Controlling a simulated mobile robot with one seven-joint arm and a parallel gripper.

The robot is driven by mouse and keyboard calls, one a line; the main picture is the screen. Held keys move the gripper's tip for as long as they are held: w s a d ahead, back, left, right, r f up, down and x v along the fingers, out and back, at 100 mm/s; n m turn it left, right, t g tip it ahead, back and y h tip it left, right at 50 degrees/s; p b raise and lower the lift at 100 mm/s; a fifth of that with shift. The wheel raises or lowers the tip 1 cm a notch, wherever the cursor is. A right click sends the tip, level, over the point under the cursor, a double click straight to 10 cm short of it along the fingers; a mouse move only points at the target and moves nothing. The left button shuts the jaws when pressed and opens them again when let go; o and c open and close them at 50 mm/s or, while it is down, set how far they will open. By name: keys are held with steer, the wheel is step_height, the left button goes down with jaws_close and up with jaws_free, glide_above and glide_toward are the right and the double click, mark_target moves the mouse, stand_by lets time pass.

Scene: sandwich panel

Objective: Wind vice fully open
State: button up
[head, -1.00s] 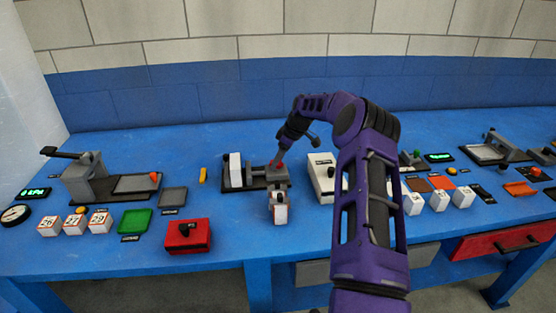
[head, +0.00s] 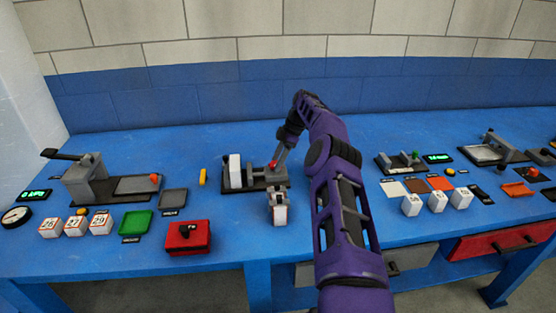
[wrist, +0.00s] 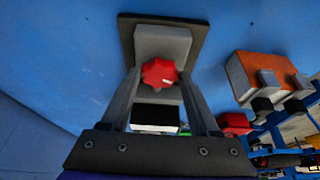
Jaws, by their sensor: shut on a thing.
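The vice stands mid-bench in the head view on a dark base plate (head: 238,190), with grey blocks and a white block (head: 235,171) at its left end. Its red knob (head: 273,165) is at the right end. My gripper (head: 274,162) reaches down to the knob from above and is shut on it. In the wrist view the red knob (wrist: 160,72) sits between the fingertips of my gripper (wrist: 158,78), in front of a grey block (wrist: 163,42). A white and black part (wrist: 155,118) shows between the fingers. The jaw gap is hard to judge.
A numbered white cube (head: 280,214) in a grey holder stands just in front of the vice. A red box (head: 187,236) and green tray (head: 136,223) lie to the left. More cubes (head: 438,202) stand right of my arm. The bench behind the vice is clear.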

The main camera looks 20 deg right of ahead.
stand_by(0.5)
steer(key=o, duration=1.4)
steer(key=shift+c, duration=0.2)
steer(key=shift+r, duration=0.15)
